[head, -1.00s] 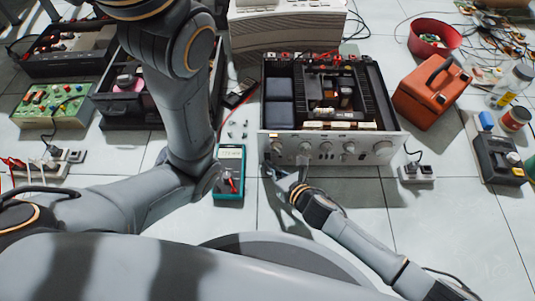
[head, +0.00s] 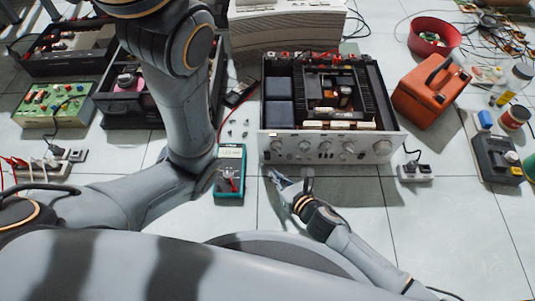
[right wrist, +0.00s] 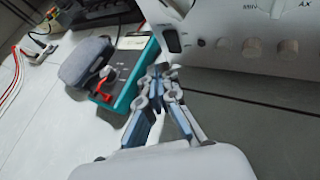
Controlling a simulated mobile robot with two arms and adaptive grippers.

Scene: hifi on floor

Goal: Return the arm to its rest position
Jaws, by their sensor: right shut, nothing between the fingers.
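My right arm reaches in from the lower right of the head view, low over the floor. Its gripper (head: 284,180) is shut and empty, just in front of the silver front panel of the opened hi-fi amplifier (head: 290,147) and apart from it. In the right wrist view the fingertips (right wrist: 162,70) meet, with the amplifier's panel (right wrist: 250,45) beyond at the upper right. My left arm fills the left of the head view.
A teal multimeter (head: 230,185) lies left of the right gripper. A power strip (head: 414,172) and an orange case (head: 432,92) are to the right. Black crates (head: 150,122) and a green circuit board (head: 52,107) are at the left. Tiles at front right are clear.

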